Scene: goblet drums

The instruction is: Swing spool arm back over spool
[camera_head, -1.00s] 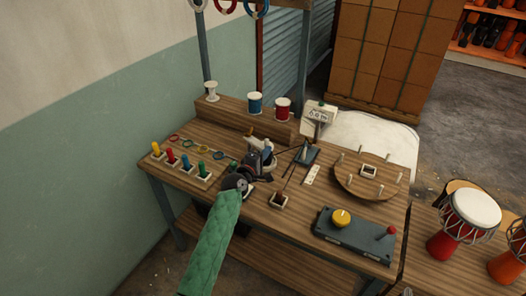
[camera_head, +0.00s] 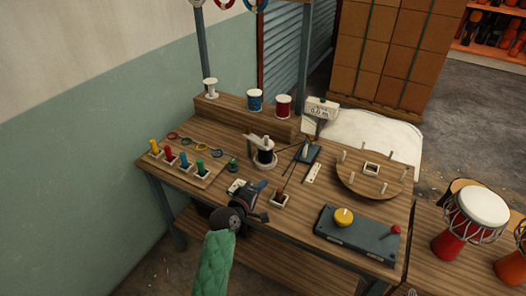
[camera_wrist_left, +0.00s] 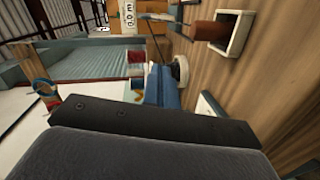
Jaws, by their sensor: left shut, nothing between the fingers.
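The dark spool (camera_head: 265,157) stands on a pale round base near the middle of the bench. The pale spool arm (camera_head: 257,140) rises from a post at the spool's left, and its end reaches over the spool's top. My left gripper (camera_head: 262,187) is shut and empty, in front of the spool and apart from it. Its blue fingers also show in the left wrist view (camera_wrist_left: 161,88). The spool arm cannot be made out clearly in the left wrist view. My right gripper is not in view.
A brown peg in a pale square socket (camera_head: 279,198) is close to the gripper's right. Coloured pegs (camera_head: 169,154) stand at the left. A round board with pegs (camera_head: 352,184) and a control box (camera_head: 350,233) are at the right. Three spools stand on the back shelf (camera_head: 240,118).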

